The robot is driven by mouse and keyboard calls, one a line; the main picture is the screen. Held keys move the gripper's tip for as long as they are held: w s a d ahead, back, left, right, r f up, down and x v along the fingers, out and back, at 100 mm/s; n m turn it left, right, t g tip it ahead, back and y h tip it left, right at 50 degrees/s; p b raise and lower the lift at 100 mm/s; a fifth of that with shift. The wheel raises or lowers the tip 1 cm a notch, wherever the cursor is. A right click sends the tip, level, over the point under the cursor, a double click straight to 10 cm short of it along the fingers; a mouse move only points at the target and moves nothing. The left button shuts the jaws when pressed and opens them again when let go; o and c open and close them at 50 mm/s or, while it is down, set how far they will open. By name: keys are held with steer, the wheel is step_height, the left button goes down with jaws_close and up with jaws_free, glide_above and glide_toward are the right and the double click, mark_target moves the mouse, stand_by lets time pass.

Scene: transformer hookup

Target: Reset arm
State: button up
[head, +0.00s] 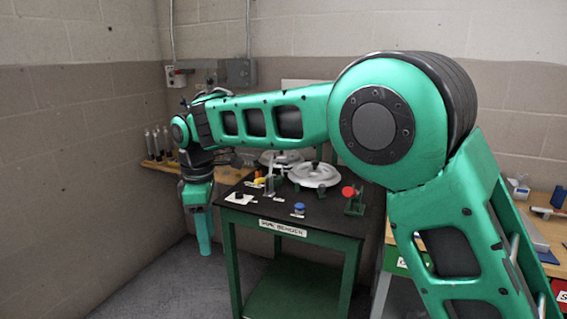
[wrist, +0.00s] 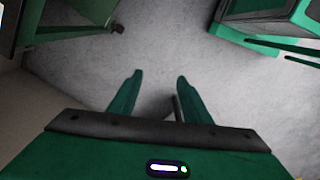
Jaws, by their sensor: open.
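My gripper (head: 203,232) hangs at the end of my green arm, pointing down, to the left of the green table's left edge in the head view. In the wrist view my gripper (wrist: 158,80) shows two green fingers spread apart over grey floor, with nothing between them. My arm reaches from the right side of the head view across to the left, passing in front of part of the table and the back wall.
A green table (head: 312,231) with a dark top carries white round parts (head: 315,174), a red knob (head: 348,191) and a blue-capped piece (head: 299,208). A wooden shelf (head: 160,166) with bottles is on the left wall. A wooden bench (head: 553,268) stands at right. Floor (head: 150,290) is clear at lower left.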

steer(key=d+r+m, duration=0.2)
steer(key=d+m, duration=0.4)
steer(key=d, duration=1.3)
steer(key=d+r+m, duration=0.2)
steer(key=d+m, duration=0.4)
steer(key=d, duration=1.2)
steer(key=s+d+m, duration=0.4)
steer(key=s+d, duration=0.3)
steer(key=d, duration=0.3)
steer(key=s+d+f+m, duration=0.4)
steer(key=s+d+m, duration=0.1)
steer(key=s, duration=0.6)
steer(key=s+d+f+m, duration=0.4)
steer(key=s+d, duration=0.3)
steer(key=s, duration=0.3)
steer(key=shift+s+m, duration=0.4)
steer(key=shift+m, duration=0.1)
